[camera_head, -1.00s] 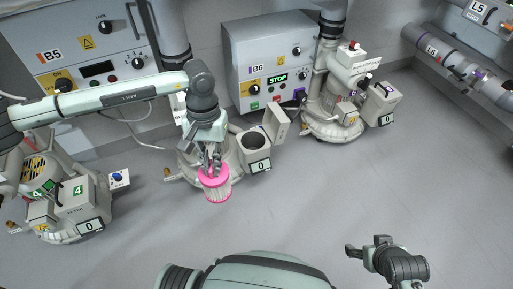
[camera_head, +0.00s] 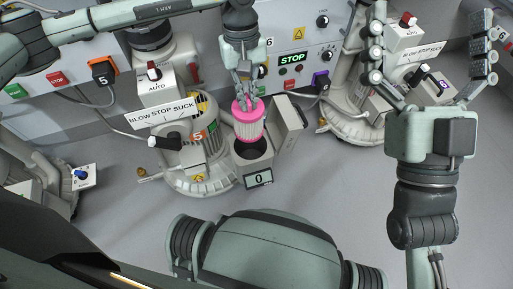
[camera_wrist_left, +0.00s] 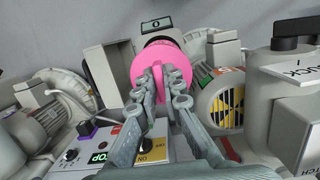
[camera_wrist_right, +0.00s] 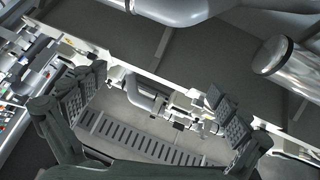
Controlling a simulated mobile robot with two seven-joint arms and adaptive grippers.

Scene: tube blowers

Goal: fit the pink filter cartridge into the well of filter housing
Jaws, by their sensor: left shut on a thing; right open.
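The pink filter cartridge (camera_head: 248,124) has a pleated white body between pink ends. My left gripper (camera_head: 248,97) is shut on the fin of its pink top, which also shows in the left wrist view (camera_wrist_left: 145,68). The cartridge hangs upright over the dark round well of the filter housing (camera_head: 256,166), and its lower end overlaps the well's opening. I cannot tell whether it has entered. The housing is a pale box with its lid swung open to the right and a "0" display in front. My right gripper (camera_head: 428,85) is open and empty, raised at the right, away from the housing.
A blower marked 5 (camera_head: 196,150) stands just left of the housing. The open lid (camera_head: 289,121) rises close on the right. The B6 control box (camera_head: 296,60) with a green STOP display is behind. Another blower (camera_head: 355,110) stands further right. Grey floor in front is clear.

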